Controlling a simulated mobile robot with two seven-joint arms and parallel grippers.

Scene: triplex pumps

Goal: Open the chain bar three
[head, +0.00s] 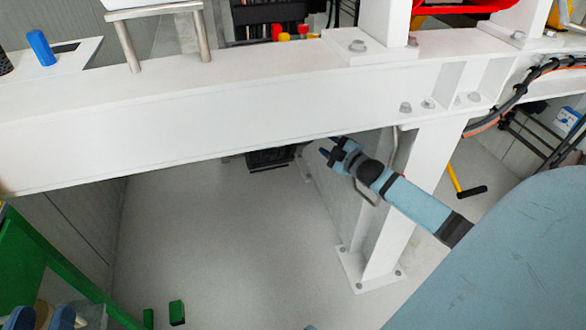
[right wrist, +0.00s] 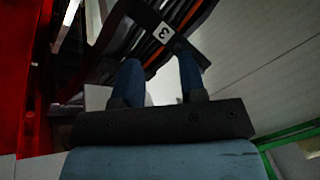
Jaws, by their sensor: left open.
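The chain bar three shows in the right wrist view as a dark bar with a white label "3" (right wrist: 164,33), just beyond my right gripper (right wrist: 158,68). Its two blue fingers stand apart, with no object clearly held between them; the right fingertip is close to the bar, and I cannot tell whether they touch. In the head view my right gripper (head: 331,149) reaches in from the right, under the white beam (head: 200,105), with its fingers apart. The beam hides the labelled bar there.
A white post (head: 410,190) stands just right of my right gripper. A red part (right wrist: 25,75) runs along the left of the wrist view. A green frame (head: 30,250) is at the head view's left. The grey floor (head: 230,240) between is mostly clear.

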